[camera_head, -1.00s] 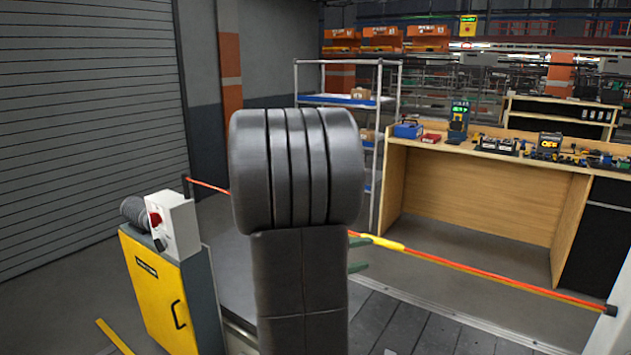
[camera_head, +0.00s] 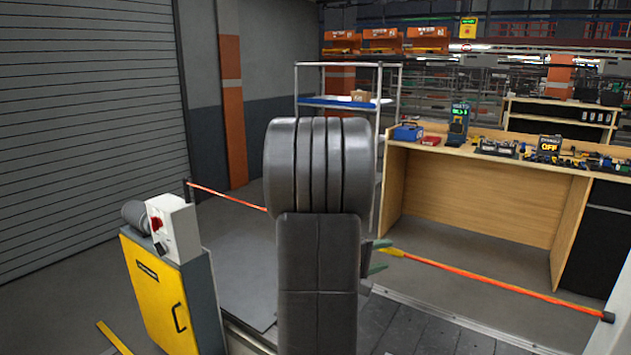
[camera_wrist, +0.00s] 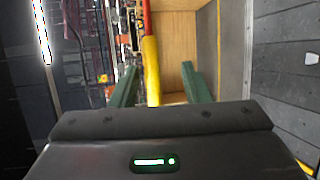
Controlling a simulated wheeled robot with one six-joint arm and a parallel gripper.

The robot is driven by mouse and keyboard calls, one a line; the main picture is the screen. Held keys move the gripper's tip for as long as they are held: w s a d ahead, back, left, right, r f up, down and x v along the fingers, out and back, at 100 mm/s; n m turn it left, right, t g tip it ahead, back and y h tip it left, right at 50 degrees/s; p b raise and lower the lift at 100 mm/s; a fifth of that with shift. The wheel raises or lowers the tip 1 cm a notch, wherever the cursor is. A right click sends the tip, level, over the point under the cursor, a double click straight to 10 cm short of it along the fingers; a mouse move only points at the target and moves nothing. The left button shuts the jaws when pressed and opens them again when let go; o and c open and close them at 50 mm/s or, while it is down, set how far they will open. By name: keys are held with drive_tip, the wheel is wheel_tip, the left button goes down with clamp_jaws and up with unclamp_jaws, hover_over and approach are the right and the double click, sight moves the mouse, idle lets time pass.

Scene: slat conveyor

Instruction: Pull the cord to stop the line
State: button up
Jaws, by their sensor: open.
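The cord (camera_head: 480,277) is an orange-red line stretched from a post by the yellow cabinet on the left to a black end fitting at the right. My gripper (camera_head: 378,257) has green fingers that show partly beside the sleeve. In the wrist view, the yellow sleeve (camera_wrist: 152,70) runs between the two open green fingers of my gripper (camera_wrist: 157,82), nearer the left one. I cannot tell how deep between them it lies.
A yellow cabinet (camera_head: 155,295) with a white control box (camera_head: 173,228) and red knob stands at left. The slat conveyor (camera_head: 400,325) lies below the cord. A wooden workbench (camera_head: 480,200) with tools and a wire shelf (camera_head: 340,101) stand behind.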

drive_tip(key=b+v, duration=0.3)
drive_tip(key=v, duration=1.1)
drive_tip(key=w+a+r+p+x, duration=0.1)
drive_tip(key=p+x, duration=0.6)
drive_tip(key=x, duration=1.1)
drive_tip(key=b+v, duration=0.4)
drive_tip(key=v, duration=0.9)
drive_tip(key=shift+a, duration=0.25)
